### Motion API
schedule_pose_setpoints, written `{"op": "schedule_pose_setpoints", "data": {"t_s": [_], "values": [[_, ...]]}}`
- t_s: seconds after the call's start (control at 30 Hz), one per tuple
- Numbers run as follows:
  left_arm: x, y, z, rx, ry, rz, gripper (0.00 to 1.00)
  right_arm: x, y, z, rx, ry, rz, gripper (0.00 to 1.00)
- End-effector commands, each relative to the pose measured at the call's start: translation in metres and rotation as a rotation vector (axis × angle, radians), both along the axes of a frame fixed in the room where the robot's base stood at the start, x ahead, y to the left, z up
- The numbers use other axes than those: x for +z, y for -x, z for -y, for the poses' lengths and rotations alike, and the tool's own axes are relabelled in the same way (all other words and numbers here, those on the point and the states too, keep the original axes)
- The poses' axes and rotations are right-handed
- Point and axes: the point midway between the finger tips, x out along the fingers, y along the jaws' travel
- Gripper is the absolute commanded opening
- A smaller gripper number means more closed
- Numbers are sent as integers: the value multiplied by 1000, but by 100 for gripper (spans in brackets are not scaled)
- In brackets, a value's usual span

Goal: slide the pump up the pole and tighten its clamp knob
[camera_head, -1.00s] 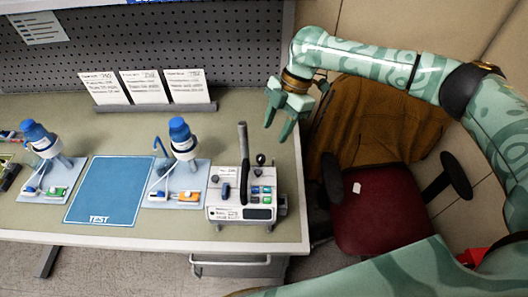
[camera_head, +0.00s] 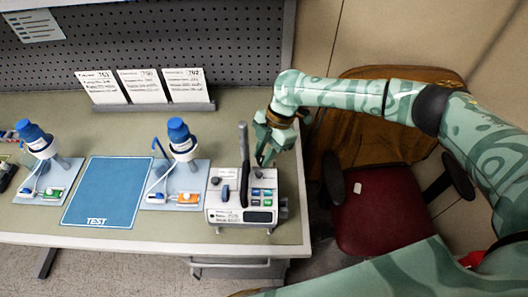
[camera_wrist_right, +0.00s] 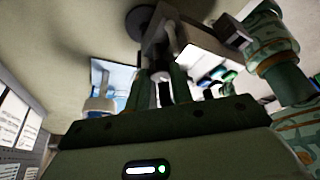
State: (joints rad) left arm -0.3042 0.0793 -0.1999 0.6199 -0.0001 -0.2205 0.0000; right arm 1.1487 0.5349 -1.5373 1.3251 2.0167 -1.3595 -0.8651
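The white pump (camera_head: 240,212), with colored buttons and a dark display, sits near the table's right front edge. A dark grey pole (camera_head: 243,145) stands upright at its back. A small dark knob (camera_head: 260,160) is on its upper right side. My right gripper (camera_head: 264,156) is right of the pole, with its fingertips at the knob. In the right wrist view, the gripper's fingers (camera_wrist_right: 162,92) show a narrow gap with a dark, pale-tipped part between them; contact cannot be told. My left gripper is not in view.
Two blue-capped devices (camera_head: 181,140) (camera_head: 36,140) stand on pale plates to the left, with a blue TEST mat (camera_head: 105,192) between them. Cards (camera_head: 142,86) stand before the pegboard (camera_head: 160,35). A red chair (camera_head: 385,210) is beyond the table's right edge.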

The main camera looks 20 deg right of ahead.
Motion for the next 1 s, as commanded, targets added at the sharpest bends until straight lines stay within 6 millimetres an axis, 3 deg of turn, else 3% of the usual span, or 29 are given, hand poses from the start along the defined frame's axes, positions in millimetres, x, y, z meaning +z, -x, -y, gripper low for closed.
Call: {"op": "schedule_pose_setpoints", "data": {"t_s": [0.27,0.47,1.0], "values": [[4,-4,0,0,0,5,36,1,0,0,-15,-1,0,0],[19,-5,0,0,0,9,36,4,1,0,-90,-3,-1,0],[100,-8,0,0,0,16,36,8,6,-1,-553,-3,-3,0]]}}
